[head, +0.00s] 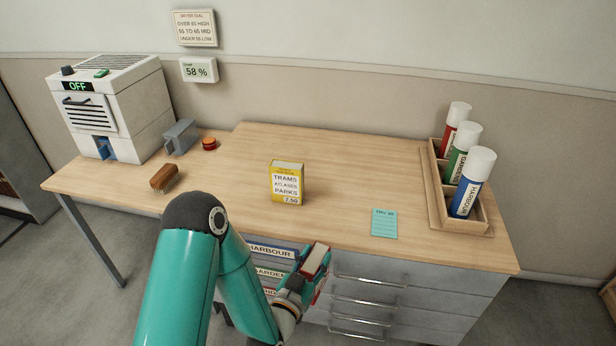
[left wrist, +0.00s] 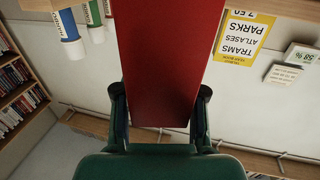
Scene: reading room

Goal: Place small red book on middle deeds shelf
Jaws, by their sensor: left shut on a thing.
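The small red book (head: 317,262) is held by my left gripper (head: 303,284), in front of the desk's front edge in the head view. Its pale page edge faces up and red cover shows at its sides. In the left wrist view the red cover (left wrist: 160,60) fills the space between the two dark fingers of my left gripper (left wrist: 160,100). Labelled compartments (head: 270,251) sit under the desk, left of the drawers. Their labels read HARBOUR and GARDEN, with a third partly hidden by my left arm. No label reading deeds is legible. My right gripper is out of view.
On the desk (head: 350,160) stand a yellow box (head: 287,184), a brush (head: 164,178), a grey bookend-like piece (head: 180,136), a red-orange round item (head: 209,144), a teal note (head: 384,223) and a wooden rack (head: 443,213) of canisters. A white machine (head: 112,105) reads OFF. Drawers (head: 400,290) have protruding handles.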

